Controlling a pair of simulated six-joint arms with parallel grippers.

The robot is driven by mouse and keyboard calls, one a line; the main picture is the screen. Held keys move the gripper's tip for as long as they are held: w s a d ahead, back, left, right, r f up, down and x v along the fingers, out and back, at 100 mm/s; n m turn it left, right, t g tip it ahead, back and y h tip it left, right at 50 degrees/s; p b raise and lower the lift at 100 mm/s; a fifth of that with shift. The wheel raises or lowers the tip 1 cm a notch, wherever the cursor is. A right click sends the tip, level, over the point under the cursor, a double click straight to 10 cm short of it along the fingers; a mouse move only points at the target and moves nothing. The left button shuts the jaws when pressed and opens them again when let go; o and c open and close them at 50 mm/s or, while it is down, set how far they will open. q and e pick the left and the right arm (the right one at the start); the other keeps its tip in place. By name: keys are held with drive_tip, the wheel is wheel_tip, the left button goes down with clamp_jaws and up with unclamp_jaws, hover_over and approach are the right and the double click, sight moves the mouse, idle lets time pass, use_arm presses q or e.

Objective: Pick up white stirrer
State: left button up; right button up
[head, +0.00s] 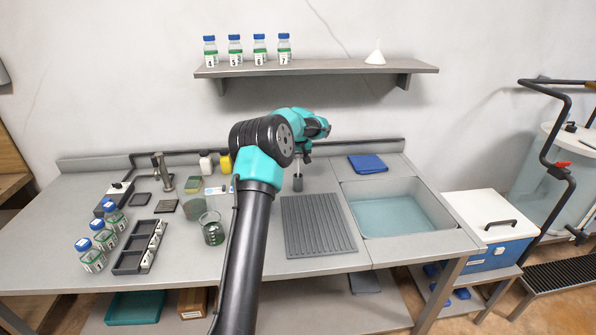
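No white stirrer can be made out for certain. A small white item with a blue mark (214,191) lies behind the glass beaker (212,232), partly hidden by my arm. The beaker stands on the bench with dark green liquid in it. My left gripper (298,170) points down over the back of the bench, behind the grey ribbed mat. A small grey block (297,184) shows at its tip; I cannot tell whether it is held. The fingers are too small to read. My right gripper is not in view.
A dark rack (135,248) and several blue-capped bottles (92,257) stand at the left. The ribbed mat (318,226) is bare. A sink (398,212) and a folded blue cloth (368,163) are at the right. A shelf (318,69) with bottles and a funnel hangs above.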

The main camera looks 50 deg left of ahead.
use_arm(q)
drive_tip(key=c, duration=0.8)
drive_tip(key=shift+o, duration=0.2)
wheel_tip(320, 180, up, 10)
idle(0.6)
